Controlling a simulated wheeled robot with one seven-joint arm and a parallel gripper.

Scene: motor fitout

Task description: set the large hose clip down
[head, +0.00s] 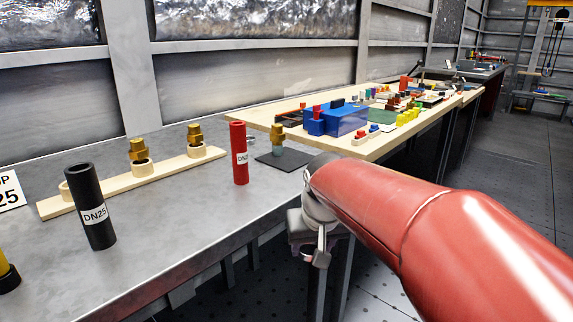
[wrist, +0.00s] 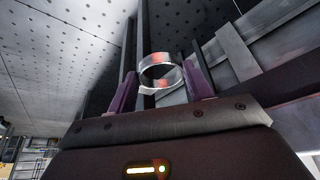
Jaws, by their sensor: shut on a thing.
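The large hose clip (wrist: 147,88) is a shiny metal ring. In the wrist view it sits between the two purple fingers of my gripper (wrist: 162,80), which is shut on it. The ring is seen tilted, with its opening showing, and it touches no surface there. In the head view my red arm reaches in from the right and ends just off the front edge of the grey metal bench (head: 215,222). The gripper end is small there and partly hidden by the arm, so I cannot make out the clip clearly.
On the bench stand a black DN25 tube (head: 91,205), a red tube (head: 239,153) and a wooden rack (head: 110,188) with brass fittings. Another brass fitting stands on a dark mat (head: 284,160). A crowded wooden table (head: 388,137) lies beyond. The bench's front middle is clear.

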